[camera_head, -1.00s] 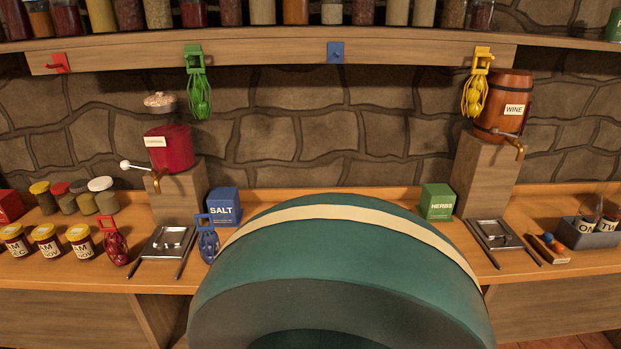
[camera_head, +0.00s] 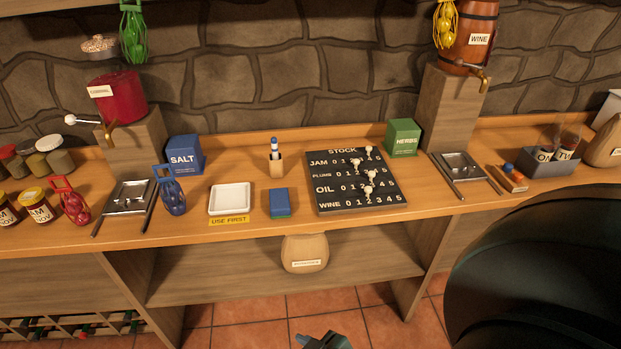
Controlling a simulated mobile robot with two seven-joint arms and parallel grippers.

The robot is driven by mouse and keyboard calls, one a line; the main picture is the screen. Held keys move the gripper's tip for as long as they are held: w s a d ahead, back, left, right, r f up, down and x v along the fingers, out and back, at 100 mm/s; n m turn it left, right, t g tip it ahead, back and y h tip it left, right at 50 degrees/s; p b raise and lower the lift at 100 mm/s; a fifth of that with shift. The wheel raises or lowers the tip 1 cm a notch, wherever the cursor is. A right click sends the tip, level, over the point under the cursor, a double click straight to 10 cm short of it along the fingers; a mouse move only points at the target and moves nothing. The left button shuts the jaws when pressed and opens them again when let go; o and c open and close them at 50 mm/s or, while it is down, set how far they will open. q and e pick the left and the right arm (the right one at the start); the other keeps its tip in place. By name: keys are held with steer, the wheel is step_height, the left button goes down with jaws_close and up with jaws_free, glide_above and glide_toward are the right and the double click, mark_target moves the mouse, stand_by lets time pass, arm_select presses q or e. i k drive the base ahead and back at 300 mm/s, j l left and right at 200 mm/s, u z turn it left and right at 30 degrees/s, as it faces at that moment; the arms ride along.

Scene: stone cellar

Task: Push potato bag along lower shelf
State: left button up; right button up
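The tan potato bag (camera_head: 304,254) stands on the lower shelf (camera_head: 200,278) under the counter, near the shelf's middle, with a small white label on its front. The counter's front edge is just above its top. A small teal and grey part of what looks like my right gripper (camera_head: 318,341) shows at the bottom edge, below and apart from the bag. Its fingers are mostly cut off, so its opening cannot be told. My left gripper is not in view.
The shelf is clear on both sides of the bag, between upright panels at left and right (camera_head: 420,270). A bottle rack (camera_head: 75,325) is at lower left. The counter (camera_head: 250,238) above holds a stock board (camera_head: 330,205), a white tray (camera_head: 231,199) and boxes. My dark arm link fills the lower right.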

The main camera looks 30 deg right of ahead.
mark_target(304, 254)
steer(key=z, duration=1.05)
steer(key=l+u, duration=0.5)
steer(key=u, duration=0.2)
steer(key=k+l+u, duration=0.1)
steer(key=u, duration=0.25)
steer(key=k+l+u, duration=0.1)
steer(key=l, duration=0.25)
steer(key=k+l, duration=0.2)
steer(key=l, duration=0.15)
steer(key=k+l+u, duration=0.15)
steer(key=l, duration=0.2)
